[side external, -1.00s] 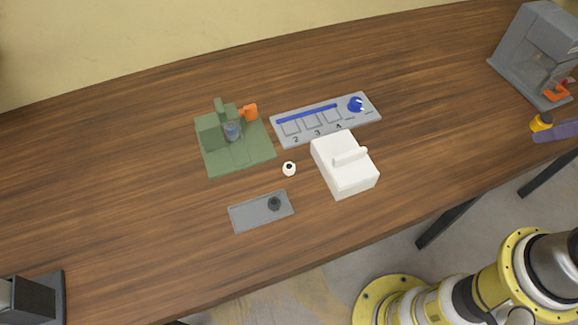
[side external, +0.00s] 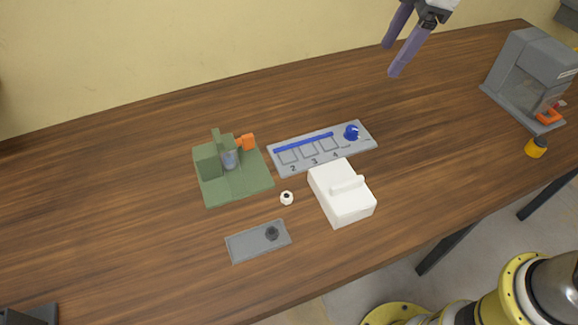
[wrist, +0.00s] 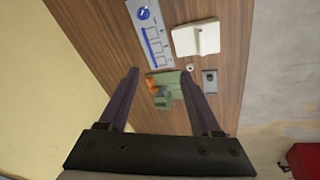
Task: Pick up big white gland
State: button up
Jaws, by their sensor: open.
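The white gland (side external: 287,198), a small white ring-like piece with a dark hole, stands on the wooden table between the green fixture and the white box. It shows small in the wrist view (wrist: 190,68). My gripper (side external: 390,58) has two purple fingers, spread apart and empty. It is high above the back of the table, up and to the right of the gland and well clear of it. In the wrist view my gripper (wrist: 159,73) frames the green fixture (wrist: 165,88) far below; the gland lies just past the right fingertip.
Around the gland are the green fixture (side external: 235,180) with an orange part, a grey numbered panel (side external: 365,142) with a blue knob, a white box (side external: 343,205) with a raised handle, and a grey plate (side external: 250,246) with a dark nut. A grey machine (side external: 525,75) stands far right.

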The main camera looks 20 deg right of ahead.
jog(key=w+a+f+n+g, duration=0.2)
jog(key=w+a+f+n, duration=0.1)
jog(key=a+f, duration=0.75)
jog(key=n+g+h, duration=0.1)
send_over(287, 196)
notch_tip(287, 196, down, 6)
jog(key=f, duration=0.1)
notch_tip(287, 196, down, 13)
jog(key=shift+w+r, duration=0.1)
grip_shut()
